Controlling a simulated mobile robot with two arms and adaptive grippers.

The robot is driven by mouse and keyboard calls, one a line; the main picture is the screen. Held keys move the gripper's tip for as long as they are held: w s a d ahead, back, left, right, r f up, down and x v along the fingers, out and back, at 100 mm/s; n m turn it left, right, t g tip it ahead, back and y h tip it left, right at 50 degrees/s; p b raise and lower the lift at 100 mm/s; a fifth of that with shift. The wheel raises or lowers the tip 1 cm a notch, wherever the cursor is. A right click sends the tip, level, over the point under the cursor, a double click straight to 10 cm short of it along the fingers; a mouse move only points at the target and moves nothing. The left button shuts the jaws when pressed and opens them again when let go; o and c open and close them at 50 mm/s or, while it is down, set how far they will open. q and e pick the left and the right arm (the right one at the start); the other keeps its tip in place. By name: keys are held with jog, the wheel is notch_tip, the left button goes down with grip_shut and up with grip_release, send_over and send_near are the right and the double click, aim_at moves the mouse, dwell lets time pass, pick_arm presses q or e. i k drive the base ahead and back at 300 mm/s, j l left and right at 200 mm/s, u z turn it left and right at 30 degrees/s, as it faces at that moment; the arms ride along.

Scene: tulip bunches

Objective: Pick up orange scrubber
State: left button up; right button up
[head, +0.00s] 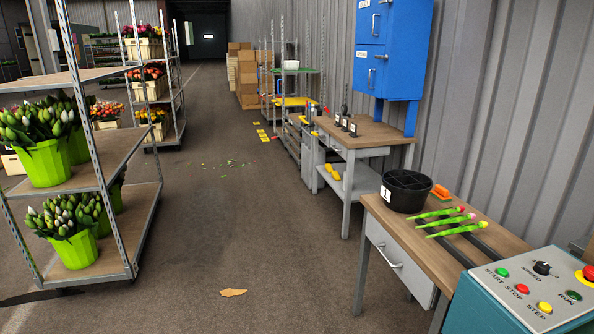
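A small orange object with a green underside, which looks like the orange scrubber (441,191), lies on the wooden-topped table (400,228) at the right. It is just right of a round black divided container (405,191) and behind several tulips (445,222) lying on the table. Neither of my grippers shows in the head view.
A teal control panel (520,293) with buttons stands at the front right. A second workbench (365,132) stands behind the table. Flower racks (103,170) line the left. The aisle floor (220,220) is mostly open, with scattered leaves and a flat brown scrap (233,293).

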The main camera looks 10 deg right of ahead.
aim_at(440, 193)
jog(key=i, duration=1.05)
jog(key=i+j+z, duration=0.1)
jog(key=i, duration=0.95)
